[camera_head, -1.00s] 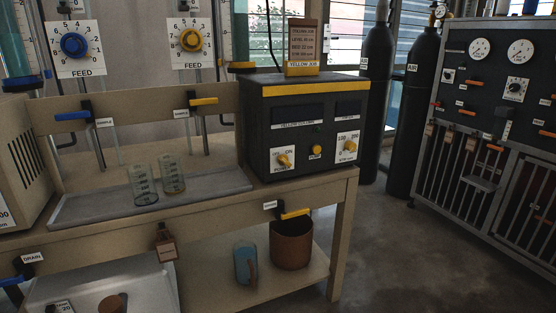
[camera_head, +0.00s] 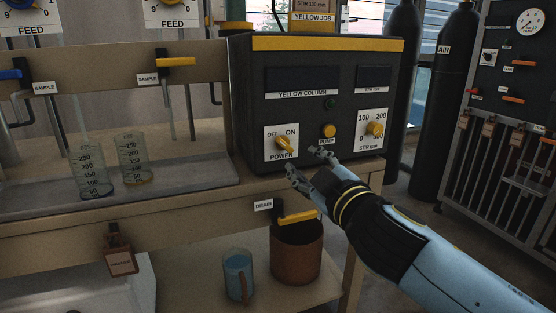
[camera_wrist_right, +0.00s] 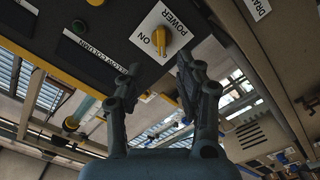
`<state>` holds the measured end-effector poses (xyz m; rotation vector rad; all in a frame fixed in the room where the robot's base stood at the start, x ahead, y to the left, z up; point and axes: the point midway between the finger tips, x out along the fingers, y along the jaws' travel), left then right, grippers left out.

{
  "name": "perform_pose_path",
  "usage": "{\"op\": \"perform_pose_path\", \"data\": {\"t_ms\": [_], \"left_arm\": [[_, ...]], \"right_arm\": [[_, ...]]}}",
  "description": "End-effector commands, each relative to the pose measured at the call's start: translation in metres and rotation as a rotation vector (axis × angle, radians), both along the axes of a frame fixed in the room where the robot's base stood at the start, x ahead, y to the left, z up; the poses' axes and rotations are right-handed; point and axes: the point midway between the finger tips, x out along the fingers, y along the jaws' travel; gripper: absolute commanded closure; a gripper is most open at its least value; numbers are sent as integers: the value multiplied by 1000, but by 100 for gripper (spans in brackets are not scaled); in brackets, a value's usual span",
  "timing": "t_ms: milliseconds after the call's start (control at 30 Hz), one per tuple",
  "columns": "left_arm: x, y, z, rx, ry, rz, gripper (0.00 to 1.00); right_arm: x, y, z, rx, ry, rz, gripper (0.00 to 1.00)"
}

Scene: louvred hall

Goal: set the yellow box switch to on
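The yellow box (camera_head: 245,100) is a black case with a yellow top band, labelled YELLOW COLUMN, standing on the bench. Its POWER switch is a yellow knob (camera_head: 285,145) on a white OFF/ON plate at lower left. The knob slants from upper left to lower right, its upper end on the OFF side. My right gripper (camera_head: 307,161) is open and empty, just in front of the box, to the lower right of the knob. In the right wrist view the knob (camera_wrist_right: 160,40) shows beyond the open fingers (camera_wrist_right: 155,80), apart from them. My left gripper is not in view.
The PUMP button (camera_head: 328,131) and STIR knob (camera_head: 375,128) sit right of the switch. The yellow drain handle (camera_head: 298,217) is below my right gripper. Two beakers (camera_head: 134,158) stand on the tray at left. Gas cylinders (camera_head: 450,110) stand at right.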

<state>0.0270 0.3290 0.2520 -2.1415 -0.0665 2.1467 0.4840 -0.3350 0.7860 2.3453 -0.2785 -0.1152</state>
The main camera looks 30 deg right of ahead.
Motion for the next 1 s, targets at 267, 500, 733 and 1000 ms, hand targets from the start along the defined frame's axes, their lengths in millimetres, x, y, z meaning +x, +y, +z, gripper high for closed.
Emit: {"op": "perform_pose_path", "data": {"t_ms": [267, 500, 733, 1000], "left_arm": [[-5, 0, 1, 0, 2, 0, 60], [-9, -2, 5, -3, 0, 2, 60], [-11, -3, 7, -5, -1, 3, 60], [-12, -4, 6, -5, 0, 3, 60]], "right_arm": [[18, -4, -1, 1, 0, 1, 64], [50, -12, -2, 1, 1, 0, 64], [82, -20, -3, 2, 3, -1, 64], [93, -22, -5, 1, 4, 0, 64]]}}
